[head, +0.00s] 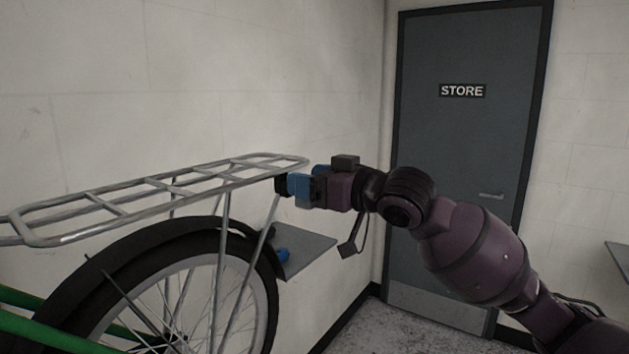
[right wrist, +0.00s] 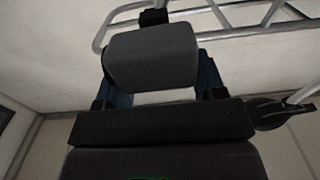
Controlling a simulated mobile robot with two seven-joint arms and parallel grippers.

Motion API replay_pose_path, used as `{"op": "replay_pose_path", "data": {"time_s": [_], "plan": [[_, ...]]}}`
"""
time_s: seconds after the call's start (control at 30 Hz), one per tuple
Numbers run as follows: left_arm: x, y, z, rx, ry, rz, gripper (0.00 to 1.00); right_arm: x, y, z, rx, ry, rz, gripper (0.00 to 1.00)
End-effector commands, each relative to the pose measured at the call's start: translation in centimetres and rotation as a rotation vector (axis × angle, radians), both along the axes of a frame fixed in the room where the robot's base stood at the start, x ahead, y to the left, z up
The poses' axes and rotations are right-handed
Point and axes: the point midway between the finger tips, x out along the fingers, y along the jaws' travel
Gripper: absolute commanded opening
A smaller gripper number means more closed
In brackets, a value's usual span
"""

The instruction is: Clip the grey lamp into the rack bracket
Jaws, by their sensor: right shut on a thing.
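My right gripper (head: 296,186) reaches in from the right to the rear end of the metal rack (head: 160,190). Its blue fingers are shut on the grey lamp (right wrist: 152,56), a rounded block held between them in the right wrist view. A small black piece (right wrist: 153,17), which looks like the rack bracket, shows just beyond the lamp at the rack's end tube. I cannot tell whether lamp and bracket touch. In the head view a dark block (head: 281,184) sits at the fingertips; lamp and bracket cannot be told apart there. My left gripper is not in view.
The rack stands over a bicycle's rear wheel with a black mudguard (head: 150,245) and a green frame (head: 20,300). A store door (head: 470,150) is behind.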

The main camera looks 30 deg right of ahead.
Motion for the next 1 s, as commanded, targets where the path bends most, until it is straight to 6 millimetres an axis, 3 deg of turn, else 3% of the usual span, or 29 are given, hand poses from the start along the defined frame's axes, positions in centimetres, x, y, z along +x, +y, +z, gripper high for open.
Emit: {"op": "replay_pose_path", "data": {"time_s": [1.0], "plan": [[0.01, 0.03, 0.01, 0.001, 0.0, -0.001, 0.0, 0.91, 0.33, 0.05, 0.002, -0.001, 0.0, 0.39]]}}
